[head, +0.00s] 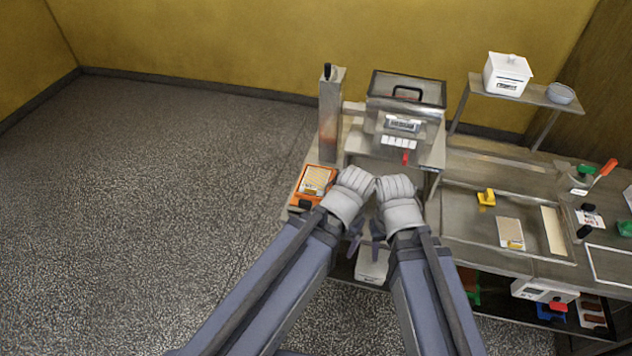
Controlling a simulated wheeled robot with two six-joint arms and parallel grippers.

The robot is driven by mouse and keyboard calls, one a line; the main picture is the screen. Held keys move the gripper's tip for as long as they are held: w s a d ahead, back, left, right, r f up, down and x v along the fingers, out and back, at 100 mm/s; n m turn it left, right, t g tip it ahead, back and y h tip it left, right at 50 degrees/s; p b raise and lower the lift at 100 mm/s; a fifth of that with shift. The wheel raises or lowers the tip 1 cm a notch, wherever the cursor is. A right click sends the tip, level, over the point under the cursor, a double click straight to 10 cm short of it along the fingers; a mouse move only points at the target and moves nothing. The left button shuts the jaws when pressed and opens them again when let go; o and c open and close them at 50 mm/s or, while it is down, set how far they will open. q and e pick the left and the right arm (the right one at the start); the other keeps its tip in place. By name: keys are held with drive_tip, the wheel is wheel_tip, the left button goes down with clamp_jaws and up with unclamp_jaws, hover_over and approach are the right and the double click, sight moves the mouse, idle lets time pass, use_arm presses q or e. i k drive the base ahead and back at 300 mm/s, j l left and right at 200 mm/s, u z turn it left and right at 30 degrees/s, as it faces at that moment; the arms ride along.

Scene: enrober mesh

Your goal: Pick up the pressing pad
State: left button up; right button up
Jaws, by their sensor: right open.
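I cannot tell for certain which thing is the pressing pad. A small yellow block with a raised grip (486,197) sits on the steel worktop right of my arms and may be it. A pale rectangular piece (509,232) with a yellow part at its lower edge lies in front of it. My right gripper (377,232) hangs below its pale wrist, open, well left of the yellow block and apart from it. My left gripper (354,233) is beside it, small and partly hidden, so its jaws are unclear.
An orange device (314,184) sits left of my wrists. A steel machine with a lidded hopper (405,110) stands behind them, with a tall steel column (330,115) beside it. A shelf with a white box (507,74) and a bowl (560,93) is at back right. The left floor is clear.

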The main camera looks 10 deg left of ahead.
sight(487, 199)
drive_tip(key=i+l+u, duration=0.25)
drive_tip(key=l, duration=0.8)
drive_tip(key=l+u, duration=0.2)
drive_tip(key=l, duration=0.8)
drive_tip(key=k, duration=0.05)
